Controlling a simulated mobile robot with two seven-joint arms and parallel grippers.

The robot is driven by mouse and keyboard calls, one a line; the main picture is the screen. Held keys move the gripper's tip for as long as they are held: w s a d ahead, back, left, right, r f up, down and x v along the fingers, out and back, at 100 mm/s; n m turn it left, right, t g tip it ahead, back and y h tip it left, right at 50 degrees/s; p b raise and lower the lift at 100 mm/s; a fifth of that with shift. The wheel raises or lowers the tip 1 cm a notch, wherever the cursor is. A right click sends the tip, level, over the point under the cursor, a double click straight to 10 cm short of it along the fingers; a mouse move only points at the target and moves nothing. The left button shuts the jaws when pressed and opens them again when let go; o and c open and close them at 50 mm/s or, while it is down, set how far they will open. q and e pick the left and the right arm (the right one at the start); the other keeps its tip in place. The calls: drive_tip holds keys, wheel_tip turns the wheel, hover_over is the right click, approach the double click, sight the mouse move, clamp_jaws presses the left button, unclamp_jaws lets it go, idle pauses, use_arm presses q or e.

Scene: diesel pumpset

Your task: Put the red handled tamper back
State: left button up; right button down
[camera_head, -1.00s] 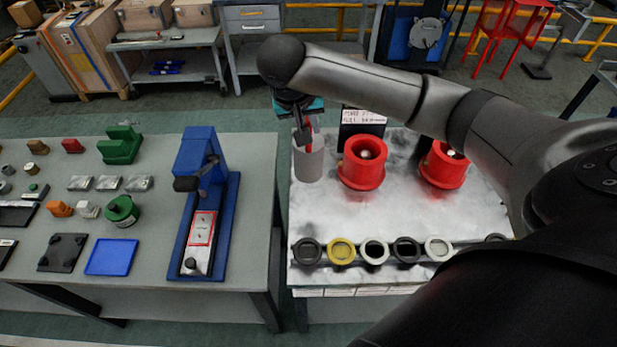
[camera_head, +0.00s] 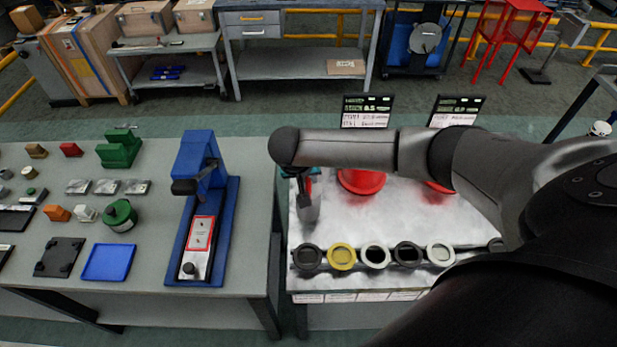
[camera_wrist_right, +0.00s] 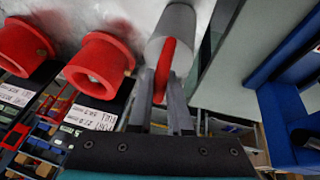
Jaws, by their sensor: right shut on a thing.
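My right gripper (camera_head: 308,191) is shut on the red handle of the tamper (camera_wrist_right: 163,68), which shows between the two fingers in the right wrist view. A pale grey cylinder (camera_wrist_right: 176,24) lies right beyond the handle, in line with it. I cannot tell whether it is the tamper's body or a holder around it. In the head view, part of the cylinder (camera_head: 309,212) shows below the fingers, over the left part of the white-topped table (camera_head: 345,222). My left gripper is not in view.
Two red cups (camera_head: 361,181) stand at the back of the white table, partly behind my arm, with sign boards (camera_head: 367,111) behind. A row of several rings (camera_head: 341,256) lines the front edge. A blue press (camera_head: 203,215) stands on the left table, across a gap.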

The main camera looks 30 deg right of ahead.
drive_tip(key=c, duration=1.3)
unclamp_jaws()
drive_tip(key=shift+f, duration=0.15)
drive_tip(key=o, duration=0.5)
drive_tip(key=shift+c, duration=0.2)
drive_tip(key=p+v, duration=0.1)
drive_tip(key=v, duration=1.1)
drive_tip(key=shift+a, duration=0.1)
